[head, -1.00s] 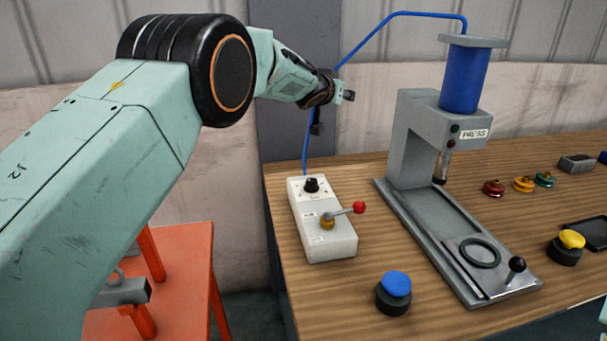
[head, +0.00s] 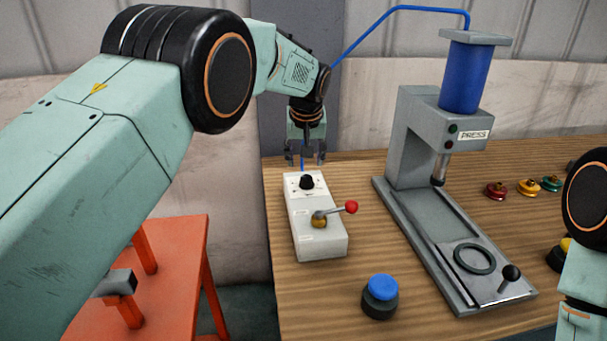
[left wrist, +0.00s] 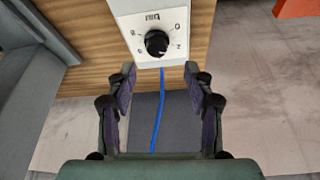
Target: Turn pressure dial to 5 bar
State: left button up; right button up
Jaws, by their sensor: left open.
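The black pressure dial (head: 307,181) sits on the far end of a white control box (head: 322,245) on the wooden bench. A lever with a red ball is on the same box. In the left wrist view the dial (left wrist: 156,43) shows on a white scale plate; its numbers are too small to read surely. My left gripper (head: 306,160) points down, open and empty, just behind and above the dial. In the left wrist view its fingers (left wrist: 160,85) are apart, with the dial beyond their tips. My right arm shows at the right edge; its gripper is out of frame.
A grey press (head: 418,130) with a blue cylinder stands right of the box. A blue button (head: 380,296) is in front. A blue hose (head: 385,30) runs from the press behind my left gripper. An orange stand (head: 180,280) is left of the bench (head: 345,290).

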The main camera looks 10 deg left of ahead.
aim_at(307, 178)
pick_arm(q)
jog(key=x, duration=0.6)
jog(key=shift+w+d, duration=0.2)
jog(key=shift+d, duration=0.05)
jog(key=shift+w+a+f+b, duration=0.15)
jog(key=shift+a+f+b, duration=0.15)
jog(key=shift+f, duration=0.2)
jog(key=shift+w+d+f, duration=0.1)
jog(key=shift+d, duration=0.25)
jog(key=shift+a+f, duration=0.1)
jog(key=shift+a, duration=0.05)
jog(key=shift+a, duration=0.1)
jog(key=c, duration=0.3)
jog(key=shift+d, duration=0.2)
jog(key=c, duration=0.4)
jog(key=shift+a, duration=0.1)
grip_shut()
